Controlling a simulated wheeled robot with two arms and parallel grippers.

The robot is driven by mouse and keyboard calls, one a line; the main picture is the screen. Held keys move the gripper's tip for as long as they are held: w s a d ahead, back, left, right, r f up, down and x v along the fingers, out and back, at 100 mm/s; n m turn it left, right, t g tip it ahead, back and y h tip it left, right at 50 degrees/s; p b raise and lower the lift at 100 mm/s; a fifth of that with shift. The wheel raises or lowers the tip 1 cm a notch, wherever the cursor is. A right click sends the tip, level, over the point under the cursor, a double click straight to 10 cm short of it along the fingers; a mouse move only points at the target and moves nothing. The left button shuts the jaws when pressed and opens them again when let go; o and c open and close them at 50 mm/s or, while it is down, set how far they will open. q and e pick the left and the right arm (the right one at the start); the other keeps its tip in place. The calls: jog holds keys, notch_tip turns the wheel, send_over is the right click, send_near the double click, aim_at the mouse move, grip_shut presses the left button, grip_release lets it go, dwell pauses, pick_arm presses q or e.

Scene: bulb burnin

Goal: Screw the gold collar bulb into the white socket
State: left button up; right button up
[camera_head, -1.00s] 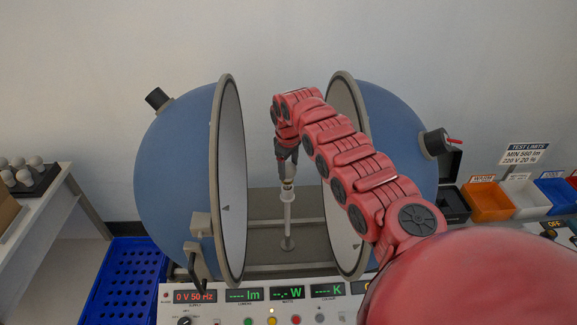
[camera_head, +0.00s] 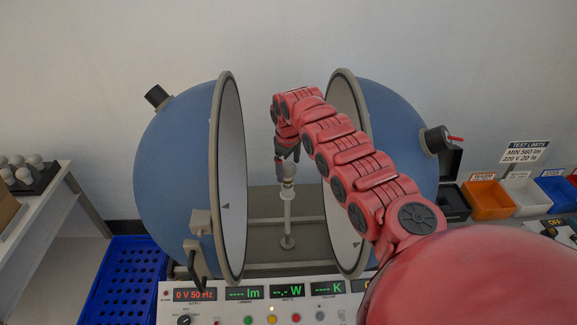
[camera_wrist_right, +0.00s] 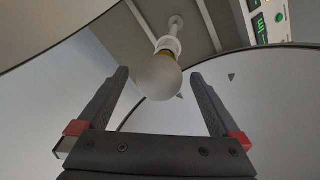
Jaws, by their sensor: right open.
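The gold collar bulb (camera_wrist_right: 159,78) sits at the white socket (camera_wrist_right: 168,44) on top of the white post. In the right wrist view its frosted globe hides most of the gold collar. In the head view the bulb (camera_head: 289,171) stands upright on the post (camera_head: 287,215) between the two sphere halves. My right gripper (camera_wrist_right: 160,78) is open, its fingers on either side of the globe with gaps to both. In the head view my right gripper (camera_head: 287,157) is just above the bulb. I cannot tell how deep the bulb is seated. My left gripper is not in view.
The open blue sphere halves (camera_head: 178,165) and (camera_head: 395,140) flank the post, with rims close to my right arm. A control panel (camera_head: 240,308) lies in front. A blue crate (camera_head: 125,280) and a bulb rack (camera_head: 30,178) are left; colored bins (camera_head: 487,203) are right.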

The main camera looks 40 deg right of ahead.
jog(key=shift+r, duration=0.25)
notch_tip(320, 180, up, 17)
jog(key=s+a+b, duration=0.2)
jog(key=b, duration=0.1)
jog(key=m+b, duration=0.6)
jog(key=m, duration=0.2)
send_over(288, 178)
notch_tip(288, 178, down, 7)
jog(key=shift+y, duration=0.3)
jog(key=f+p, duration=0.1)
jog(key=f, duration=0.4)
jog(key=w+d+f+p, duration=0.1)
jog(key=f+p, duration=0.1)
jog(key=f, duration=0.4)
jog(key=w+f+p, duration=0.1)
jog(key=f+p, duration=0.1)
jog(key=f, duration=0.3)
jog(key=shift+w+d+f, duration=0.15)
jog(key=shift+d+f, duration=0.05)
jog(key=shift+f, duration=0.15)
